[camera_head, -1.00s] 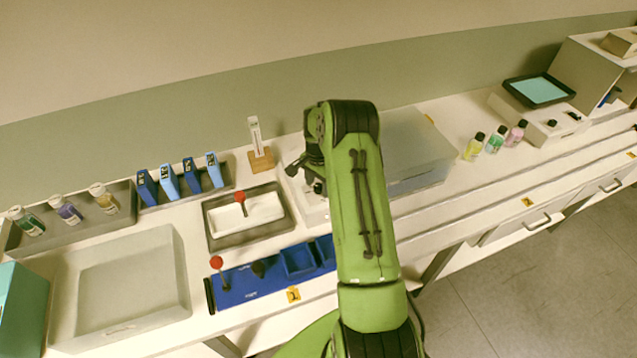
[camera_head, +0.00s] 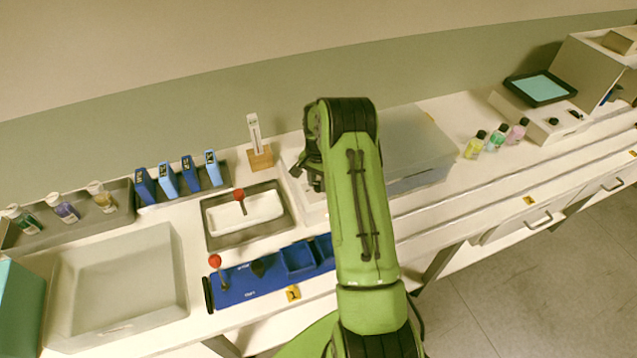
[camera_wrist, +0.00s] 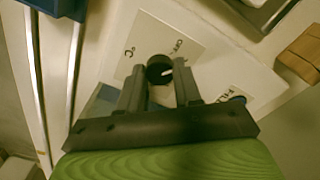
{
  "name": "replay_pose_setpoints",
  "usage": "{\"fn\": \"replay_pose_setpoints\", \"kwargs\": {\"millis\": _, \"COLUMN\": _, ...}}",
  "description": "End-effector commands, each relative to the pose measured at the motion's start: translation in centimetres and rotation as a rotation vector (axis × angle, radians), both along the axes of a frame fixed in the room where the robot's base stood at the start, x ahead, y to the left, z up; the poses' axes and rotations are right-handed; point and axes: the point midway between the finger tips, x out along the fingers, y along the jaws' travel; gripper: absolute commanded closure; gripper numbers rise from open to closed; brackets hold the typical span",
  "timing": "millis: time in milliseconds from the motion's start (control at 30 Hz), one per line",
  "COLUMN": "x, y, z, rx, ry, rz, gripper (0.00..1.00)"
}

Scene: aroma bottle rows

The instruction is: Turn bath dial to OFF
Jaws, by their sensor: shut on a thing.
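The bath dial (camera_wrist: 159,68) is a round black knob with a white pointer mark, on a pale panel in the wrist view. Its pointer runs roughly sideways, toward the right. Small labels (camera_wrist: 178,46) are printed on the panel above it; I cannot read them surely. My gripper (camera_wrist: 160,84) is shut on the dial, with one dark finger on each side. In the head view my gripper (camera_head: 310,178) is over the white bath housing (camera_head: 314,212), left of the large grey-lidded box. The dial is hidden there behind my arm.
A grey tray (camera_head: 214,240) with a white insert lies left of my gripper. A wooden stand (camera_head: 261,158) with a white upright card is close behind. A blue tray (camera_head: 245,291) with a red-topped stick is in front. The large box (camera_head: 415,150) stands close on the right.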

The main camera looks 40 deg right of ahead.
Motion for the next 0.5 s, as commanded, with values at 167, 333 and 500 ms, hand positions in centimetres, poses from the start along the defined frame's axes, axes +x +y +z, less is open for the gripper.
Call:
{"fn": "replay_pose_setpoints", "kwargs": {"millis": 167, "x": 0.09, "y": 0.00, "z": -0.14, "rx": -0.002, "ry": -0.003, "rz": 0.146, "gripper": 0.97}}
{"fn": "replay_pose_setpoints", "kwargs": {"millis": 333, "x": 0.10, "y": 0.02, "z": -0.07, "rx": -0.002, "ry": -0.003, "rz": 0.278, "gripper": 0.97}}
{"fn": "replay_pose_setpoints", "kwargs": {"millis": 500, "x": 0.10, "y": -0.01, "z": -0.04, "rx": -0.001, "ry": -0.003, "rz": 0.386, "gripper": 0.97}}
